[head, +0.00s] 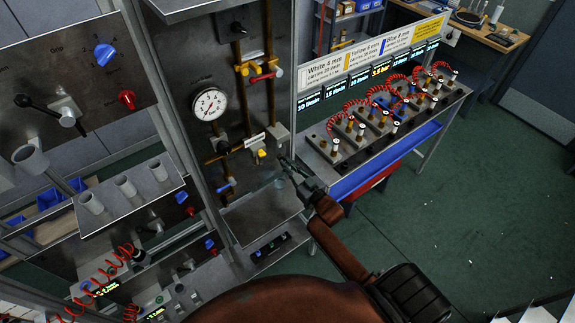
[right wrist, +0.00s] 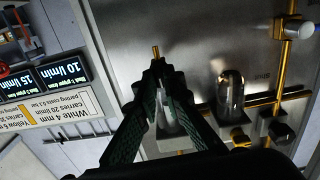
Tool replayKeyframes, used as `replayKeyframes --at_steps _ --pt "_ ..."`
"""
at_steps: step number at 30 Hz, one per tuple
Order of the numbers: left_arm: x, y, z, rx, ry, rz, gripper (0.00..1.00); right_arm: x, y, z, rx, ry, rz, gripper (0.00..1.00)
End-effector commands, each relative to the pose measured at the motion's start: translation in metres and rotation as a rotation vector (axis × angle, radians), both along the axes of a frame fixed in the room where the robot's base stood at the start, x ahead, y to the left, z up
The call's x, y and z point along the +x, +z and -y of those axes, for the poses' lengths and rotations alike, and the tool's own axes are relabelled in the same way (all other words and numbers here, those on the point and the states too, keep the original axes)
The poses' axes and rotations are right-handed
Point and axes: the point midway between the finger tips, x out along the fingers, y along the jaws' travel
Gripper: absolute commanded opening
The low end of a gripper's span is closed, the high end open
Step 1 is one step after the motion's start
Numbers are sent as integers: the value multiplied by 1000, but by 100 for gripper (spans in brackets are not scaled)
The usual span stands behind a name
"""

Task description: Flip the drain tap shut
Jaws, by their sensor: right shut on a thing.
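My right gripper (head: 287,163) comes in from the lower right of the head view, in front of the metal panel. In the right wrist view its dark green fingers (right wrist: 157,72) are closed together on a small part that they mostly hide. A short brass stub (right wrist: 155,52) sticks out just past the fingertips; this looks like the drain tap. A clear glass bowl (right wrist: 168,117) shows between the fingers. Which way the tap is turned is hidden. My left gripper is in neither view.
A second glass bowl (right wrist: 230,92) stands beside the fingers. The panel carries a gauge (head: 209,104), a red-handled tap (head: 262,77) and a blue-handled tap (head: 225,187). A bench of fittings with red coiled hoses (head: 385,110) stands to the right.

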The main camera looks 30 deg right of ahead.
Motion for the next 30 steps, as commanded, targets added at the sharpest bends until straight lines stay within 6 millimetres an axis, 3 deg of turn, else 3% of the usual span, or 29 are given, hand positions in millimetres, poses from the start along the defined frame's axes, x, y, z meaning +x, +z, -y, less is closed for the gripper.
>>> replayKeyframes --at_steps 30 --pt "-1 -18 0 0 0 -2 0 0 -4 -3 -889 1 69 0"
